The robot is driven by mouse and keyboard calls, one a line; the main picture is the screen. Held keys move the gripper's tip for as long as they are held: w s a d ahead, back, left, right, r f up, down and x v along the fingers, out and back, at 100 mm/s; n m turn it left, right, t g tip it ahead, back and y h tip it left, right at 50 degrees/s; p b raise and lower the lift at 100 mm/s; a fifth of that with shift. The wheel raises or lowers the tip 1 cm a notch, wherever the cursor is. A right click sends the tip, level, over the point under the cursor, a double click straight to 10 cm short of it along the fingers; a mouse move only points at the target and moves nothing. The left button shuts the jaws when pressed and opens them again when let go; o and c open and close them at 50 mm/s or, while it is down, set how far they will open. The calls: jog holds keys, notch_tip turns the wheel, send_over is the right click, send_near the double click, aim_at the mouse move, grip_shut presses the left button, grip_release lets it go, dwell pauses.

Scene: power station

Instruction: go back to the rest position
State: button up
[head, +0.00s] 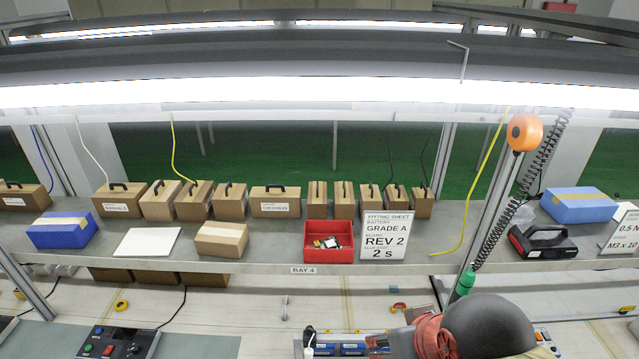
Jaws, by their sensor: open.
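My gripper cannot be made out in the head view. A large dark rounded shape (490,325) with a red wrapped part (433,337) beside it fills the lower right; I cannot tell what it is. It hides part of the bench behind it. At the bottom centre, blue blocks (352,349) sit in a holder that the picture's lower edge cuts off.
A shelf carries several cardboard boxes (275,202), a red bin (328,240) with small parts, a blue box (62,230) and a sign (386,235). An orange-topped tool (524,132) hangs at right. A button panel (115,343) lies lower left. The bench's middle is mostly clear.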

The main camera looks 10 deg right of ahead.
notch_tip(320, 180, down, 24)
jog(key=b, duration=2.3)
jog(key=shift+f, duration=0.15)
